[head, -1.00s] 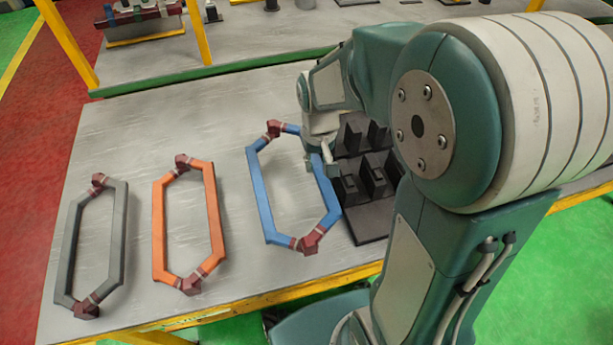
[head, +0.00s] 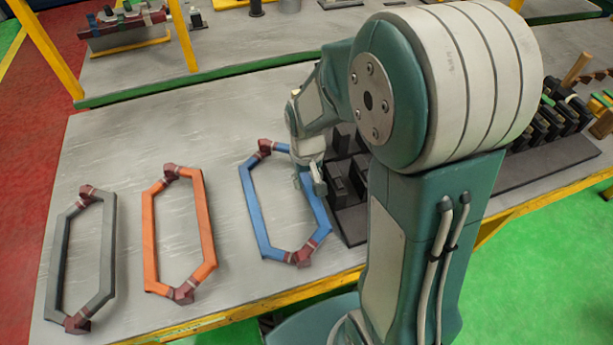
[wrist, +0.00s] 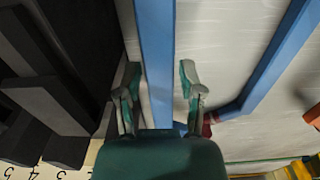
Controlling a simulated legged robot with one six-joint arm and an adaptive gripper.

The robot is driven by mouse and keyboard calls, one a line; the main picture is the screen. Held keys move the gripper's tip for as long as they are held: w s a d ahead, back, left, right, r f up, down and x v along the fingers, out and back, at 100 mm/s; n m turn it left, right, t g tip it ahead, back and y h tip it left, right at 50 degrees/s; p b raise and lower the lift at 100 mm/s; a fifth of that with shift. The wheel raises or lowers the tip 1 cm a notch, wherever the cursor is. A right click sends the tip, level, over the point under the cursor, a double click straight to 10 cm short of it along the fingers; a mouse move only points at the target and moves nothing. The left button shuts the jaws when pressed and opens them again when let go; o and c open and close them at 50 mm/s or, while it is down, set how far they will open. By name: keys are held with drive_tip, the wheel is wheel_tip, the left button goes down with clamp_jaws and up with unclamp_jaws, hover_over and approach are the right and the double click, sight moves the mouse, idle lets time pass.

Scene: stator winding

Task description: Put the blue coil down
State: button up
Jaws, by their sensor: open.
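The blue coil (head: 256,211) is a long six-sided ring with dark red wrapped ends. It lies on the grey table (head: 130,150), to the right of the orange coil. My gripper (head: 318,187) is at the coil's right long side. In the wrist view, my gripper (wrist: 160,82) is open, with one finger on each side of the blue bar (wrist: 157,45) and gaps between the fingers and the bar. Part of the coil's right side is hidden by my gripper in the head view.
An orange coil (head: 149,240) and a grey coil (head: 56,265) lie to the left. A black block fixture (head: 350,223) stands close on the right of the blue coil. The table's yellow front edge (head: 225,318) is near. Bare table lies behind the coils.

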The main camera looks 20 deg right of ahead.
wheel_tip(320, 180, up, 12)
drive_tip(key=s+r+t, duration=0.2)
drive_tip(key=s+r, duration=0.1)
drive_tip(key=s, duration=0.4)
drive_tip(key=s+r+t, duration=0.3)
drive_tip(key=s+r, duration=0.1)
drive_tip(key=s, duration=0.3)
drive_tip(key=shift+r+t, duration=0.25)
drive_tip(key=shift+t, duration=0.05)
